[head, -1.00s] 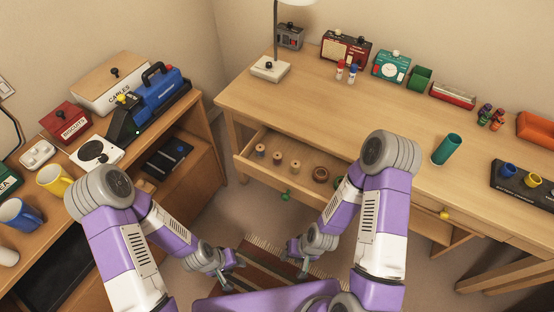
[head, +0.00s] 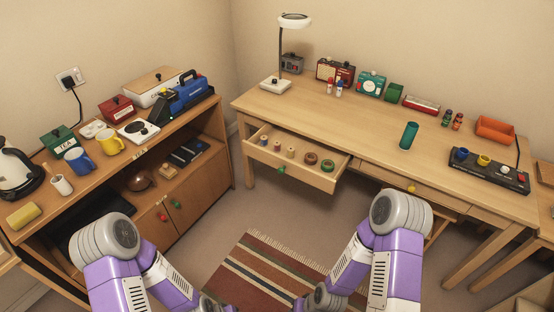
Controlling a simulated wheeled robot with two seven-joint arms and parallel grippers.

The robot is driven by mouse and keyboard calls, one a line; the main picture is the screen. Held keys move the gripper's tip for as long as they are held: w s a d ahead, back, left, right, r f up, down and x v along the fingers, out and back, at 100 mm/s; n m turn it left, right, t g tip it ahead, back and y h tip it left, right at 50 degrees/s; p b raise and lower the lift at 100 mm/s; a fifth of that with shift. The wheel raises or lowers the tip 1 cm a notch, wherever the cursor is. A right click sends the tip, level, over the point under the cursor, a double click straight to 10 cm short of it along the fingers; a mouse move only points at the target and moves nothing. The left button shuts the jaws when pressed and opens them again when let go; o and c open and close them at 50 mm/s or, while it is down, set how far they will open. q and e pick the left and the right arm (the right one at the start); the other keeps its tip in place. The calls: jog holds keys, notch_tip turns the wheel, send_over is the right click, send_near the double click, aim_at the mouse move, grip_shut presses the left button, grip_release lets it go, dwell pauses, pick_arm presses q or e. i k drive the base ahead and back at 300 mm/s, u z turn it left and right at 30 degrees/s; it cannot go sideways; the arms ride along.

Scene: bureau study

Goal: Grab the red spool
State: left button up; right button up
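The open drawer (head: 327,181) of the wooden desk (head: 330,112) holds a row of several small spools. One is a dark reddish-brown round piece (head: 310,159), which may be the red spool; its colour is hard to tell at this size. Beside it on the right is a green round piece (head: 326,165). To its left are small pale wooden spools (head: 290,152), and one with a bluish part (head: 263,140) at the far left. Both my arms reach down to the bottom edge of the head view, away from the drawer.
A striped rug (head: 262,273) lies on the floor before the desk. A low cabinet (head: 188,214) stands at left, with mugs and boxes on top. The floor between cabinet and desk is clear.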

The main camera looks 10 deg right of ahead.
aim_at(276, 144)
jog(key=u, duration=0.45)
jog(key=i, duration=1.45)
jog(key=z, duration=0.7)
